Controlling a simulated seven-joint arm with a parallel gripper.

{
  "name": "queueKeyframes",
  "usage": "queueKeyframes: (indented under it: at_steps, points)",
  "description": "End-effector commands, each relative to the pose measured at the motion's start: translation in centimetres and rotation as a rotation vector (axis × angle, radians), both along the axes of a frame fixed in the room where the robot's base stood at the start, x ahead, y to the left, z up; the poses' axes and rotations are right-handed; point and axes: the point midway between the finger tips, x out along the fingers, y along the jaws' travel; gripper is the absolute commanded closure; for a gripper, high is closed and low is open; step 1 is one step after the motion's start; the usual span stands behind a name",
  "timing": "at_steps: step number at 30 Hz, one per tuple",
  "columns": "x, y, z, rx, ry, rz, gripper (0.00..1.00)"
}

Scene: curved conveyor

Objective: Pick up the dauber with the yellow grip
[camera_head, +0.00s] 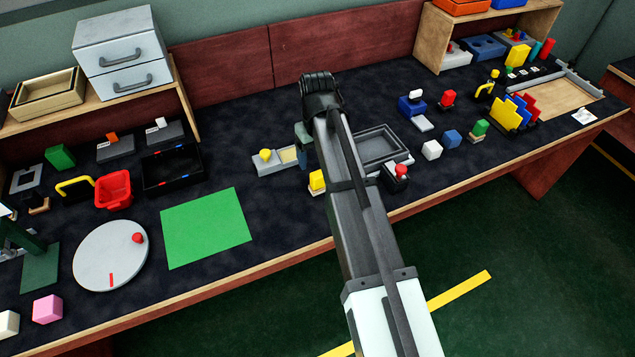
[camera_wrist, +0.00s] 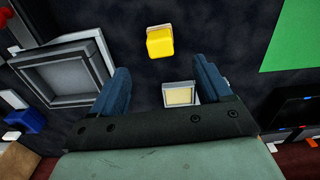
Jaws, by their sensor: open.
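The dauber with the yellow grip (camera_head: 317,181) stands on the dark table, just left of my forearm in the head view. Its yellow block sits on a pale base. In the wrist view the yellow grip (camera_wrist: 160,42) is ahead of my fingertips and roughly centred between them, not touched. My gripper (camera_wrist: 162,78) is open with nothing held, and its blue-grey fingers are spread. In the head view my gripper (camera_head: 304,135) is partly hidden by my arm. A cream pad (camera_wrist: 180,95) shows between the fingers in the wrist view.
A grey tray (camera_head: 380,148) lies right of my arm, with a red-gripped block (camera_head: 400,172) at its front. A holder with a yellow knob (camera_head: 265,155) and the cream pad are to the left. A green sheet (camera_head: 205,228) lies further left.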

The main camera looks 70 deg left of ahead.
Motion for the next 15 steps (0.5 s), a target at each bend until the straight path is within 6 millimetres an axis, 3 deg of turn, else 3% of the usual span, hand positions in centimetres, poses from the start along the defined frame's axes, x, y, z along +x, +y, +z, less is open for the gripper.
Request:
queueKeyframes:
  at_steps: [6,15]
  points:
    - [0.0,-0.1,-3.7,-0.002,0.002,-0.001,0.22]
    - [0.0,-0.1,-6.0,0.0,0.002,-0.001,0.22]
